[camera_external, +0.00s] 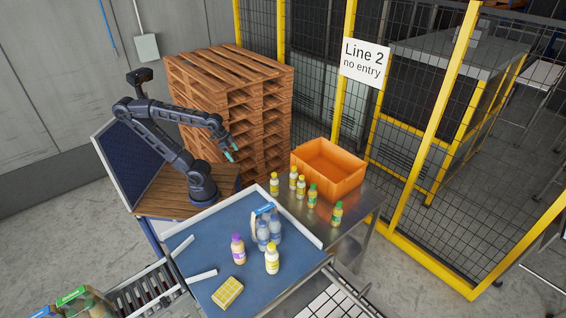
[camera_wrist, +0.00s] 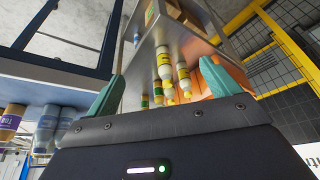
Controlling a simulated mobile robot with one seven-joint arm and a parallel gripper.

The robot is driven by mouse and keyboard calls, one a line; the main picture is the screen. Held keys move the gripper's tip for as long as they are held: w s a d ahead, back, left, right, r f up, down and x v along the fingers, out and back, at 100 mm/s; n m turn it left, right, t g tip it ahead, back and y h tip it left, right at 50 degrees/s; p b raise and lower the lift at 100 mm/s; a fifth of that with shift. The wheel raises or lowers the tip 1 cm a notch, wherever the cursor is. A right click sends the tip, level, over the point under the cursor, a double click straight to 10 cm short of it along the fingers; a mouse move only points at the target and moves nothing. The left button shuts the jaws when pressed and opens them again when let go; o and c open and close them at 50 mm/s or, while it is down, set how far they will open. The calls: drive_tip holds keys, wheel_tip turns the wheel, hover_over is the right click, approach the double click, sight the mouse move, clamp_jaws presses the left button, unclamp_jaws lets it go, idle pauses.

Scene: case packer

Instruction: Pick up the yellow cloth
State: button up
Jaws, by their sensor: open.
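The yellow cloth (camera_external: 227,292) lies flat near the front edge of the blue-topped table (camera_external: 210,236), and it looks folded with a grid pattern. My gripper (camera_external: 230,150) is raised in the air, up and behind the table, well apart from the cloth. In the wrist view my gripper (camera_wrist: 160,85) has its two teal fingers spread wide with nothing between them. I cannot make out the cloth in the wrist view.
Several bottles and an orange crate (camera_external: 331,169) are on the metal table. Stacked pallets (camera_external: 215,75) rise behind my arm.

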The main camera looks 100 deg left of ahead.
wheel_tip(320, 180, up, 12)
drive_tip(key=w+d+r+m+h, duration=0.1)
drive_tip(key=w+d+r+m, duration=0.15)
drive_tip(key=w+d, duration=0.3)
drive_tip(key=w+d+r+m, duration=0.2)
drive_tip(key=w+d+m, duration=0.1)
drive_tip(key=w+d, duration=0.25)
drive_tip(key=w+d+r+m+g+h, duration=0.15)
drive_tip(key=w+d+m, duration=0.4)
drive_tip(key=d, duration=0.65)
drive_tip(key=m+g+h, duration=0.3)
drive_tip(key=m+g, duration=0.4)
drive_tip(key=m, duration=0.7)
hover_over(228, 291)
drive_tip(key=w+a, duration=0.3)
drive_tip(key=a, duration=0.2)
wheel_tip(228, 291, down, 7)
drive_tip(key=shift+t+y, duration=0.25)
drive_tip(key=d+f, duration=0.1)
drive_tip(key=f, duration=0.5)
drive_tip(key=s+d+f, duration=0.1)
drive_tip(key=f, duration=0.6)
drive_tip(key=s+d+f, duration=0.1)
drive_tip(key=d+f, duration=0.1)
drive_tip(key=f, duration=0.4)
drive_tip(key=shift+s+d+f, duration=0.1)
drive_tip(key=shift+s+f, duration=0.15)
drive_tip(key=shift+s+d+f, duration=0.1)
drive_tip(key=shift+d+f, duration=0.1)
drive_tip(key=shift+f, duration=0.25)
